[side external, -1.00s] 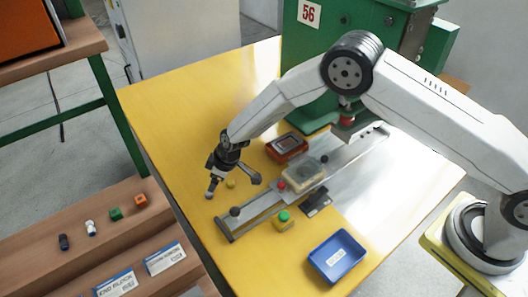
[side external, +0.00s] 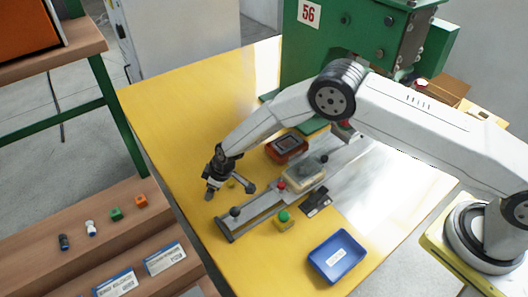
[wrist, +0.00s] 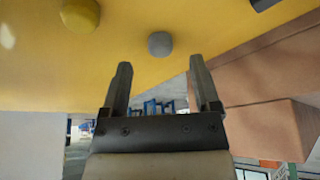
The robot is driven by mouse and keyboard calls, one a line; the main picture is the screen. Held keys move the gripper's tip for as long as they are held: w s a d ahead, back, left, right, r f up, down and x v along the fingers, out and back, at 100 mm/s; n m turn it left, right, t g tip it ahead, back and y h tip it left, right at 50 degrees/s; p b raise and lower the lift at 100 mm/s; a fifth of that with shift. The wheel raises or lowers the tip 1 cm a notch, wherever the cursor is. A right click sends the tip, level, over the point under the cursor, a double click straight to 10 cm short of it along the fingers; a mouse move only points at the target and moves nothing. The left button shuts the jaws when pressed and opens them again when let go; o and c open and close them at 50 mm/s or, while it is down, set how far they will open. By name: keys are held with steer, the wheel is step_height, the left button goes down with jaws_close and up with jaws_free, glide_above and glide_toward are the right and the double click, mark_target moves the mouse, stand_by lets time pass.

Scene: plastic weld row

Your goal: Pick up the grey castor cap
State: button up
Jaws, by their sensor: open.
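The grey castor cap (wrist: 160,43) sits on the yellow table in the wrist view. It lies just beyond my fingertips, roughly in line with the gap between them and slightly toward the middle of that gap. My gripper (wrist: 158,72) is open and empty, with the two fingers apart. In the side view my gripper (side external: 211,189) is low over the left part of the table, and the cap is largely hidden by it there. A rounded yellow piece (wrist: 80,15) lies left of the cap in the wrist view; it also shows beside my gripper in the side view (side external: 232,183).
A metal rail fixture (side external: 245,222) with knobs runs to the right of my gripper. A green button box (side external: 284,220), a blue tray (side external: 318,267) and a red-brown tray (side external: 274,149) stand around it. The table's left side is clear.

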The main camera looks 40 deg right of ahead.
steer(key=shift+x, duration=1.35)
jaws_close()
